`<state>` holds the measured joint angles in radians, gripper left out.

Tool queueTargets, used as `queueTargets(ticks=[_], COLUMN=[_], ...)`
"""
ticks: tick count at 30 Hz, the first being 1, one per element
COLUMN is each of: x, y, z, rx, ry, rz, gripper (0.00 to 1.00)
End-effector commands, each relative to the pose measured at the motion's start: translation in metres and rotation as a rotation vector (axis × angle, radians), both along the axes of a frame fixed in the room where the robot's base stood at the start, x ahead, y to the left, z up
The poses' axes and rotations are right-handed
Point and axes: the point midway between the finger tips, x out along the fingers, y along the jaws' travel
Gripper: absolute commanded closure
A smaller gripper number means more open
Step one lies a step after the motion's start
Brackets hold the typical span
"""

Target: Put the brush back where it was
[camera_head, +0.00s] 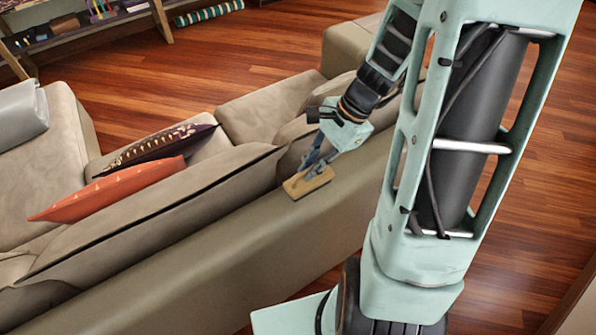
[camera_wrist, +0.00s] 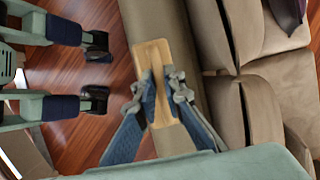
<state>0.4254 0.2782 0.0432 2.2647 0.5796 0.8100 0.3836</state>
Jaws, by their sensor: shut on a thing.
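The brush (camera_head: 308,182) has a flat tan wooden body and shows at the end of my gripper (camera_head: 322,166), over the top of the sofa's back. In the wrist view the brush (camera_wrist: 152,54) is long and narrow and points away from the camera. My gripper (camera_wrist: 162,92) is shut on it, with one blue-grey finger on each side. The fingers hide part of its middle. I cannot tell whether the brush touches the sofa back (camera_head: 230,238) or hangs just above it.
The beige sofa carries an orange cushion (camera_head: 112,190) and a dark patterned cushion (camera_head: 150,150). A shelf (camera_head: 90,32) with small items stands at the upper left, near a striped roll (camera_head: 209,13). Open wooden floor (camera_head: 262,52) lies beyond the sofa and at right.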

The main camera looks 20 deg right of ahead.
Motion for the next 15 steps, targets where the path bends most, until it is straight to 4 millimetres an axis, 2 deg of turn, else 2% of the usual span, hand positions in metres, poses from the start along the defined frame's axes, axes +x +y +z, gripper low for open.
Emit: queueTargets(ticks=[3,6,11,15], x=[0.01,0.015,0.02,0.02], y=[0.01,0.014,0.019,0.019], z=[-0.017,-0.024,-0.033,-0.051], rx=[0.001,0.0,-0.001,0.002], ry=[0.002,0.0,0.0,0.002], rz=[0.002,0.001,0.003,-0.001], gripper=[1.0,1.0,1.0,1.0])
